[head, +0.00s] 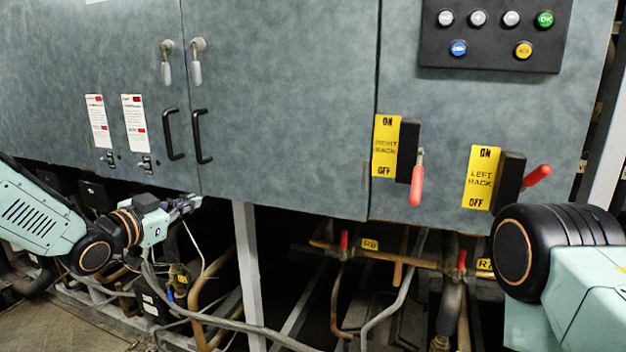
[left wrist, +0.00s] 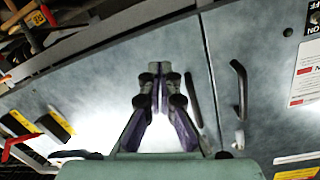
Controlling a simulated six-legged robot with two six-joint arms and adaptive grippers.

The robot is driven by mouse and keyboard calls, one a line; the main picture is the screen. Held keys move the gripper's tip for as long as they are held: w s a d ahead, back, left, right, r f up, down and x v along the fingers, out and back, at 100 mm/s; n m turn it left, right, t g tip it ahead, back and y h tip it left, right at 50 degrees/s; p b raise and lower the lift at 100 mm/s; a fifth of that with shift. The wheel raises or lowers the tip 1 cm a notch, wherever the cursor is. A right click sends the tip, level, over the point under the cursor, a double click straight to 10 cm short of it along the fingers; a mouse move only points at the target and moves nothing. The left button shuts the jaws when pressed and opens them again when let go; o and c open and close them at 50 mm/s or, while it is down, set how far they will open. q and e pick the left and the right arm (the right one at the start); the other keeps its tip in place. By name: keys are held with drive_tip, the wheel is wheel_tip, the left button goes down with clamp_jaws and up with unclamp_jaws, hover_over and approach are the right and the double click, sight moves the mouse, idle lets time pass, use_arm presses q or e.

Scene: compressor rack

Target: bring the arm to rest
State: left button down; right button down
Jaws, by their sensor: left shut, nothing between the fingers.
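My left gripper (head: 190,203) is at the left of the head view, just below the lower edge of the grey cabinet (head: 290,120). It points right, and its fingers are shut with nothing held. In the left wrist view the two fingers (left wrist: 161,78) meet at their tips in front of the grey cabinet face (left wrist: 85,100). Part of my right arm shows at the right edge of the head view; its gripper is out of the picture.
Two black door handles (head: 172,134) (head: 202,136) sit above the left gripper. The right rack switch has a red lever (head: 417,184) hanging down; the left rack switch's red lever (head: 537,175) points up and right. Pipes and hoses (head: 205,290) crowd the space beneath.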

use_arm(q)
drive_tip(key=s+d+f+n+g+y+b, duration=0.1)
drive_tip(key=s+f+n+g, duration=0.1)
drive_tip(key=s+f, duration=0.6)
drive_tip(key=s+d+f+n+g+y+b, duration=0.1)
drive_tip(key=s+f+n+g+y+b, duration=0.15)
drive_tip(key=f, duration=0.95)
drive_tip(key=s+f+n+g+y+b, duration=0.1)
drive_tip(key=s+f+n+g, duration=0.15)
drive_tip(key=s+f, duration=0.55)
drive_tip(key=s+f+g+b, duration=0.2)
drive_tip(key=s+f, duration=0.5)
drive_tip(key=s, duration=0.3)
drive_tip(key=s+f+n+g+y+b, duration=0.1)
drive_tip(key=s+f+g+b, duration=0.2)
drive_tip(key=s+f, duration=0.5)
drive_tip(key=s+f+g+y+b, duration=0.1)
drive_tip(key=s+f+g+b, duration=0.1)
drive_tip(key=s+f, duration=0.5)
drive_tip(key=s+g, duration=0.1)
drive_tip(key=s, duration=0.5)
drive_tip(key=shift+s+d+f+n, duration=0.2)
drive_tip(key=shift+d+n, duration=0.1)
drive_tip(key=shift+n, duration=0.1)
drive_tip(key=shift+w, duration=0.1)
